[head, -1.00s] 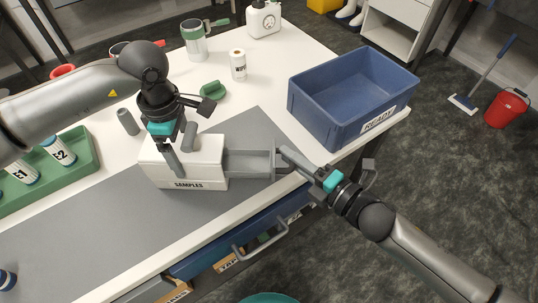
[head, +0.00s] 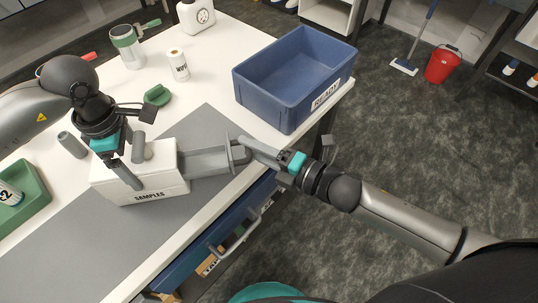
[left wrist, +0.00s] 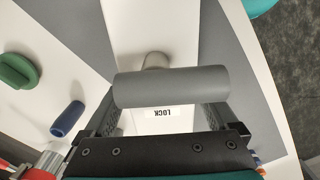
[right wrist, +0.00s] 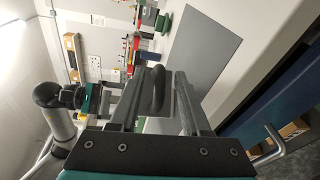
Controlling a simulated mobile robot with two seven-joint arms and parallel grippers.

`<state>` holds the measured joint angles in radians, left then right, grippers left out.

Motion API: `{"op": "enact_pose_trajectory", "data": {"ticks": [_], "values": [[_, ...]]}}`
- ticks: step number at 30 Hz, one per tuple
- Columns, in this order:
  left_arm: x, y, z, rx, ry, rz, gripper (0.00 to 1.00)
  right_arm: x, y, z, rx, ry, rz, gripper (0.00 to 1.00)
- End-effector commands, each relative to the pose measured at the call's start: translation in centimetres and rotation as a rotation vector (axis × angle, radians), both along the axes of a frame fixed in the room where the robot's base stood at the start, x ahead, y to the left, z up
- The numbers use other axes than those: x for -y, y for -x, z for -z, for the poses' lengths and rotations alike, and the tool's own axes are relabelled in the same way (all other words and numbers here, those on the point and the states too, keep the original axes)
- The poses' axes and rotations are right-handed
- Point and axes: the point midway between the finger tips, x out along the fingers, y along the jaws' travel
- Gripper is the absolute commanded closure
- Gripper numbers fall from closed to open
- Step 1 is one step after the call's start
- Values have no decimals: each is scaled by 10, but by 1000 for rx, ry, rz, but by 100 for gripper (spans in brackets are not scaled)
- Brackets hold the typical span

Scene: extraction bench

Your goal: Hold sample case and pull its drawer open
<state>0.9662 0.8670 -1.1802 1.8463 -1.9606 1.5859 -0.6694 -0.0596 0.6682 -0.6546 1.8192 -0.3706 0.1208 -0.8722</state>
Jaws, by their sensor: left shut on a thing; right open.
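The white sample case (head: 165,187), labelled SAMPLES, sits on the grey mat. My left gripper (head: 130,163) is over its top, shut on the case's grey bar handle (left wrist: 170,87). My right gripper (right wrist: 157,78) is open at the drawer's outer end. The drawer's dark looped handle (right wrist: 157,92) shows between its fingers in the right wrist view. Whether the fingers touch it cannot be told.
A blue READY bin (head: 275,98) stands behind the drawer at the table's right edge. A green rack (head: 35,195) is at the left.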

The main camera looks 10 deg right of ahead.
Motion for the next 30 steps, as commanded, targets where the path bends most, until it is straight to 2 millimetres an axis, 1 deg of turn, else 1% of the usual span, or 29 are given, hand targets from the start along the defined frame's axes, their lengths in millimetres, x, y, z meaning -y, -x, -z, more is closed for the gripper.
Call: {"op": "enact_pose_trajectory", "data": {"ticks": [9,18,24,30], "values": [[1,2,2,-5,1,3,91,30,32,-5,-3,3,-1,53],[1,2,2,-6,1,3,91,57,59,-10,-5,4,1,53],[1,2,2,-7,0,4,91,71,73,-13,-4,3,2,53],[1,2,3,-8,0,4,91,78,79,-15,-3,4,2,53]]}}
